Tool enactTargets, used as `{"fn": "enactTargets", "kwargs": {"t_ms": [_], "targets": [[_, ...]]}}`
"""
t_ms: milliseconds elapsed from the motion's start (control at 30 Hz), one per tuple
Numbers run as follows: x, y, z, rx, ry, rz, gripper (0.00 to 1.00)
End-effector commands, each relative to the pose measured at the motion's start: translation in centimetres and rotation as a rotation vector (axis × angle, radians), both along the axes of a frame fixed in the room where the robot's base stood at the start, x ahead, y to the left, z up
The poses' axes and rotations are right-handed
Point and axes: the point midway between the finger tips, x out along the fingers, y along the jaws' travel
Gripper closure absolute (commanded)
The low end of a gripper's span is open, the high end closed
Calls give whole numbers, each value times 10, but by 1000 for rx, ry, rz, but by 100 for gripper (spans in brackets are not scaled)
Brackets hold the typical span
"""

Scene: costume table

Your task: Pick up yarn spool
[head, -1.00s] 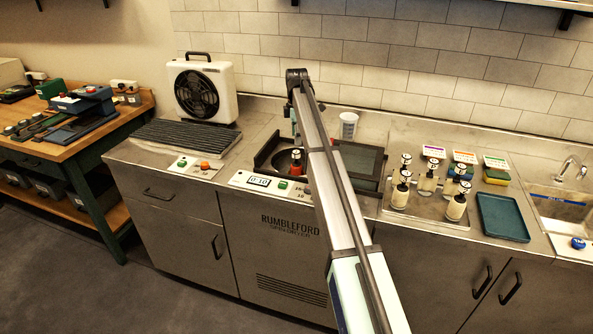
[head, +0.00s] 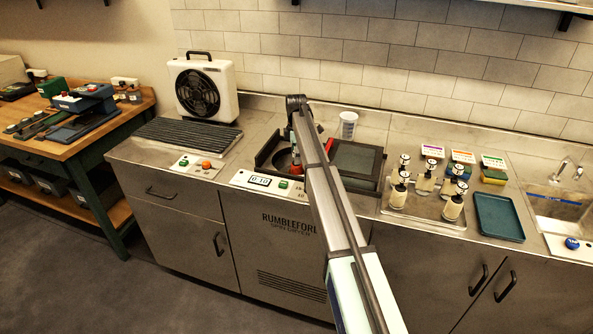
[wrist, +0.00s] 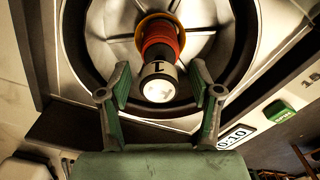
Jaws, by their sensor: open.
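The yarn spool (wrist: 160,40), wound in red and orange with a pale end cap marked with a black figure, stands in the round metal drum (wrist: 118,32) of the spin dryer in the wrist view. My gripper (wrist: 160,76) is open, its two green fingers on either side of the cap end with gaps showing between fingers and spool. No contact is visible. In the head view my arm's end is over the drum (head: 281,162), and the spool is mostly hidden there.
A display panel with a green button (head: 283,184) is at the dryer's front edge. The dark open lid (head: 357,160) lies right of the drum. A tray of several pump bottles (head: 425,211) stands further right, and a fan (head: 204,90) at left.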

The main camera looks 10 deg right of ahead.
Motion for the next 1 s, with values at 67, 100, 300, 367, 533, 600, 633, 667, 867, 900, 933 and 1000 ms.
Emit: {"fn": "enactTargets", "kwargs": {"t_ms": [67,100,300,367,533,600,633,667,867,900,933,1000], "targets": [[0,0,0,0,0,0,36],[0,0,0,0,0,0,40],[0,0,0,0,0,0,100],[0,0,0,0,0,0,100],[0,0,1,0,-1,0,100],[0,0,1,0,-1,0,100],[0,0,1,0,-1,0,100],[0,0,2,0,-1,0,100],[1,0,12,0,-2,0,100],[1,0,15,0,-2,0,100],[1,0,19,0,-2,0,100],[1,0,28,0,-3,0,100]]}}
